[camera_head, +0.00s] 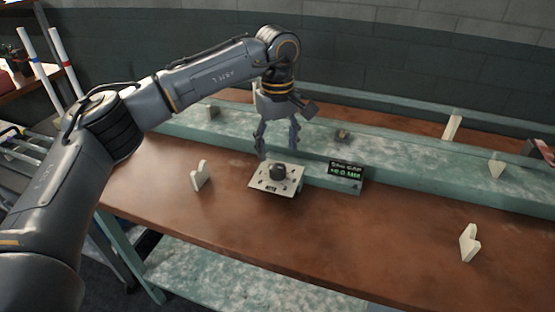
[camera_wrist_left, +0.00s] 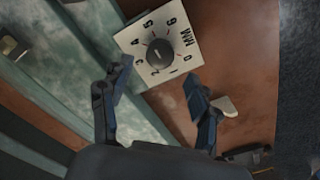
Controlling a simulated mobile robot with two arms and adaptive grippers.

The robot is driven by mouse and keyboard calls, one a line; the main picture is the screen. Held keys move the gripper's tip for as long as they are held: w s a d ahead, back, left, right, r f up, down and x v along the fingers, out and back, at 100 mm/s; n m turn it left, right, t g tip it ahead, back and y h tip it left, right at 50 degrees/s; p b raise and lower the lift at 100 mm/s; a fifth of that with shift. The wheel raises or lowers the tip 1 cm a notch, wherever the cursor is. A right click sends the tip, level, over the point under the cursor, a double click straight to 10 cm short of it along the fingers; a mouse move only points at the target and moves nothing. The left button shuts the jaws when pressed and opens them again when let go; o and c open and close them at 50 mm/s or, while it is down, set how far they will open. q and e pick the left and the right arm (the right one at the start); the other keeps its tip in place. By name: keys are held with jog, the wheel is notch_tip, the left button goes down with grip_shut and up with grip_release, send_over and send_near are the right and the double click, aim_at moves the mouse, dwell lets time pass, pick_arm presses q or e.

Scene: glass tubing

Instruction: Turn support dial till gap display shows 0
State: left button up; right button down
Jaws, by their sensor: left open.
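The support dial is a black round knob (camera_head: 278,171) on a pale square plate (camera_head: 262,184) on the brown bench. In the left wrist view the knob (camera_wrist_left: 160,52) sits amid printed numbers 0 to 6 and "MM" on the plate (camera_wrist_left: 187,61). The knob's exact pointer direction is too small to tell. The gap display (camera_head: 345,171) is a dark box with green text that seems to read +6.0 MM; the digits are blurred. My left gripper (camera_head: 278,156) is open above and behind the dial. In the left wrist view its fingers (camera_wrist_left: 158,78) are spread, with the knob beyond them, apart from both.
Pale V-notched supports stand on the bench, one left (camera_head: 200,175) and one right (camera_head: 469,242). A green stone-like rail (camera_head: 400,165) runs behind the dial and display. The brown bench top (camera_head: 340,230) in front is clear.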

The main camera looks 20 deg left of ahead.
aim_at(277, 167)
pick_arm(q)
notch_tip(277, 167, up, 6)
jog(key=shift+r, duration=0.25)
